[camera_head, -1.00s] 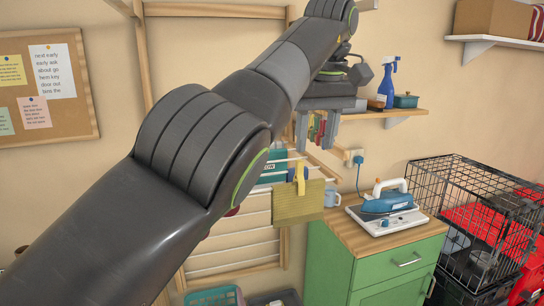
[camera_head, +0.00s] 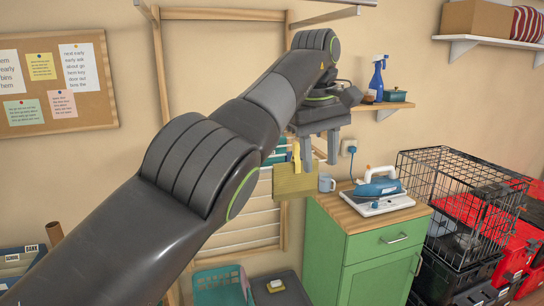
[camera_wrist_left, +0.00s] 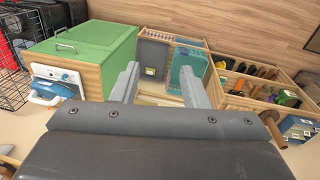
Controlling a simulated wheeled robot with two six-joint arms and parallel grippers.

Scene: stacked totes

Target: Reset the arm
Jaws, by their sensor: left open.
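My left arm (camera_head: 215,150) crosses the head view from the lower left up to the upper middle, dark grey with green rings. My left gripper (camera_head: 320,160) points down at its far end, its two grey fingers apart. It appears in front of the drying rack and left of the wall shelf. In the left wrist view the gripper (camera_wrist_left: 160,82) is open with nothing between its fingers. My right arm and gripper are in neither view.
A wire crate (camera_head: 455,220) is at right. A wooden organizer (camera_wrist_left: 262,98) shows in the wrist view.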

